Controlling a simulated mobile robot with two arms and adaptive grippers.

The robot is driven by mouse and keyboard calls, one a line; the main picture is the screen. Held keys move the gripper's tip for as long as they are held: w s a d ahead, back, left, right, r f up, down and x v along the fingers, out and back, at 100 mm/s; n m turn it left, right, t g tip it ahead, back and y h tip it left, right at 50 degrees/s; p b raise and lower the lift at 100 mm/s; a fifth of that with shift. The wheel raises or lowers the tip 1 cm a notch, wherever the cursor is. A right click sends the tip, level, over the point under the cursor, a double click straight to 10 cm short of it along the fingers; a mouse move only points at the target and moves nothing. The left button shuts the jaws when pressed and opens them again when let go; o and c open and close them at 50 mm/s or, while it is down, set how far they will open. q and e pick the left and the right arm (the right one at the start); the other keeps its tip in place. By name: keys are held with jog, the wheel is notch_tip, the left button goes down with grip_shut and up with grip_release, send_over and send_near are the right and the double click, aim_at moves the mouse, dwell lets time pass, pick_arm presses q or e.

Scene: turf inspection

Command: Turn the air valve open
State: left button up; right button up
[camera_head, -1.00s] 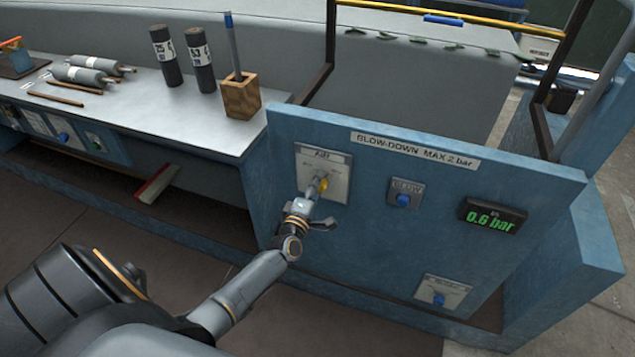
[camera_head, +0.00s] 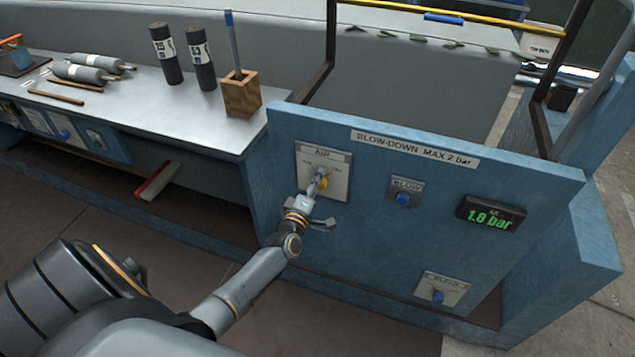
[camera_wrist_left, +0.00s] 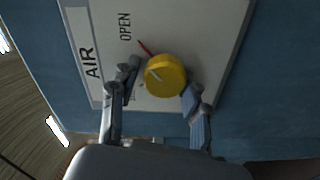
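The air valve is a round yellow knob (camera_wrist_left: 165,75) on a pale plate (camera_wrist_left: 205,30) marked AIR and OPEN. A red mark on the plate runs between the knob and the word OPEN. In the head view the knob (camera_head: 322,183) shows on the blue panel, partly behind my gripper. My left gripper (camera_head: 318,188) is at the knob. In the left wrist view its fingers (camera_wrist_left: 160,88) stand on either side of the knob, closed in about its width. My right gripper is not in view.
The blue panel (camera_head: 400,250) also bears a blue BLOW button (camera_head: 403,198) and a lower blue button (camera_head: 438,296). At left, a grey bench (camera_head: 190,115) holds dark cylinders, a wooden block and metal rollers. Open floor lies in front.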

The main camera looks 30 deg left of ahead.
pick_arm(q)
jog(key=shift+o, duration=1)
jog(key=shift+a+r, duration=0.1)
jog(key=shift+r, duration=0.05)
jog(key=shift+s+d+f, duration=0.15)
jog(key=shift+d+f, duration=0.05)
jog(key=v, duration=1.1)
jog(key=shift+s, duration=0.4)
jog(key=shift+r, duration=0.1)
